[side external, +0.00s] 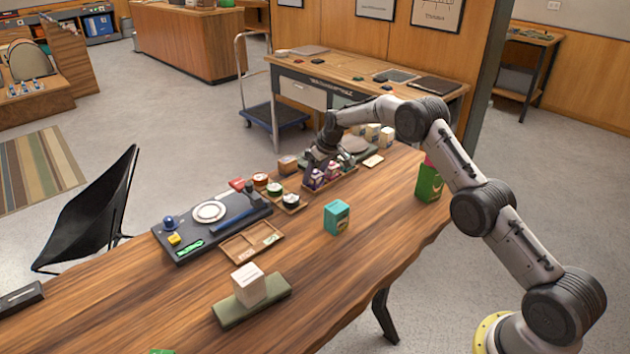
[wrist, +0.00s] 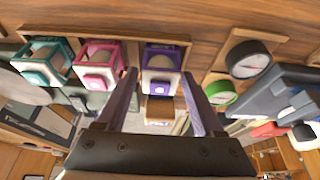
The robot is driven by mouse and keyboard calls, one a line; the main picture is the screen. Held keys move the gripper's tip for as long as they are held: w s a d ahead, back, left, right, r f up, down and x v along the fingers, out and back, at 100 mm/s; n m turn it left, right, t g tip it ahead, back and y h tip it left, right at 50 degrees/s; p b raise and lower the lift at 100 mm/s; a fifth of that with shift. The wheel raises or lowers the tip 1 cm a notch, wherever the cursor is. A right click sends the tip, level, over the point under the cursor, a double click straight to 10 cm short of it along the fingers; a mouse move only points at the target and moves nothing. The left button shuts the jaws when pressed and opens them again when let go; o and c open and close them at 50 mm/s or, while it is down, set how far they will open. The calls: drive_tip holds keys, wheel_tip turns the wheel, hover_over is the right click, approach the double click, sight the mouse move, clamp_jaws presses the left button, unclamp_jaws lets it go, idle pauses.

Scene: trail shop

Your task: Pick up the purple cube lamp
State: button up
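The purple cube lamp (wrist: 161,58) has a purple frame and a pale body. It sits in a wooden tray (wrist: 135,37) at the end of a row, beside a pink cube lamp (wrist: 97,58) and a teal one (wrist: 44,60). In the side external view the purple lamp (side external: 315,179) stands at the near left end of the row. My gripper (wrist: 161,80) is open, its fingers apart on either side of the purple lamp in the wrist view. In the side external view my gripper (side external: 316,163) is just above the row. Contact with the lamp cannot be told.
Round tins (side external: 274,189) stand left of the lamps, near a dark tray (side external: 190,232) with a white plate. A teal box (side external: 336,216) and a green box (side external: 428,183) stand on the wooden table.

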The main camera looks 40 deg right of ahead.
clamp_jaws()
drive_tip(key=shift+r, duration=0.1)
